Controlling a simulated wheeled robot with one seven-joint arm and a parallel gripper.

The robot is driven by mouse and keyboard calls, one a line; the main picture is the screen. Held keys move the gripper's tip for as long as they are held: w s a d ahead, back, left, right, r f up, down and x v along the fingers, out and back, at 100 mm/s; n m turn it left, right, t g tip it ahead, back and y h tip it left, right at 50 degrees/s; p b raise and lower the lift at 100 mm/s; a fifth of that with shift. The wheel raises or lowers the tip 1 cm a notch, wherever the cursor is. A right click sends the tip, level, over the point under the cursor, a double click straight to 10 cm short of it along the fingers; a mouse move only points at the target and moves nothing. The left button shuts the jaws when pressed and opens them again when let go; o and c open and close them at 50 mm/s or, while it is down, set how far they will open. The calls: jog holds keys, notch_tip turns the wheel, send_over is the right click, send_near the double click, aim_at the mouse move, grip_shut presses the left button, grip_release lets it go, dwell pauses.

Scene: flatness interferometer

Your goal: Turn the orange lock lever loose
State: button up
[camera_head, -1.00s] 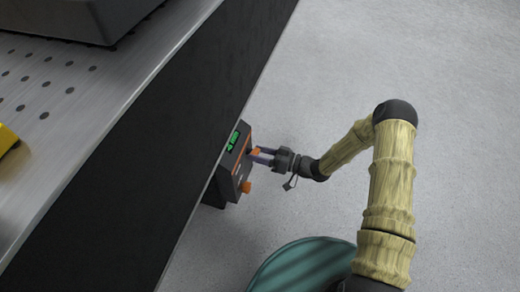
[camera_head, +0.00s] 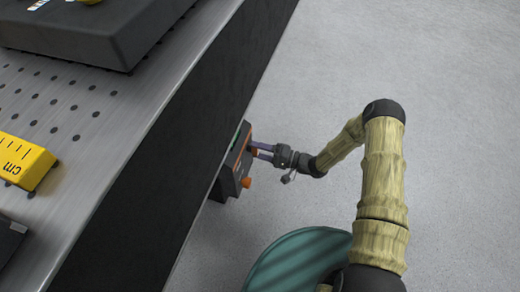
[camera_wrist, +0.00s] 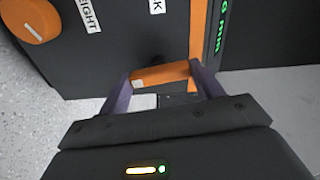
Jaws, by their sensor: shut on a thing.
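The orange lock lever (camera_wrist: 160,74) lies between the two purple fingers of my gripper (camera_wrist: 163,88) in the wrist view. The fingers are shut on it, one at each side. It sits in front of a dark control box (camera_wrist: 110,65), below a cut-off white label ending in "K". In the head view my gripper (camera_head: 256,150) reaches the box (camera_head: 228,180) from the right, and the lever is small there and partly hidden by the fingers. I cannot tell how far the lever is turned.
An orange knob (camera_wrist: 30,20) by a label reading "EIGHT" is on the box; it also shows in the head view (camera_head: 246,182). A green display (camera_wrist: 222,28) is beside an orange stripe. A perforated metal table (camera_head: 100,165) holds a yellow block (camera_head: 28,160). Grey floor to the right is clear.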

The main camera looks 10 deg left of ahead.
jog(key=shift+m, duration=0.6)
jog(key=o, duration=1)
jog(key=d+p, duration=0.1)
jog(key=d, duration=0.4)
jog(key=s+d+p, duration=0.1)
jog(key=d+p, duration=0.1)
jog(key=d, duration=0.4)
jog(key=d+p, duration=0.2)
jog(key=d, duration=0.4)
jog(key=shift+s+d, duration=0.15)
jog(key=shift+d, duration=0.1)
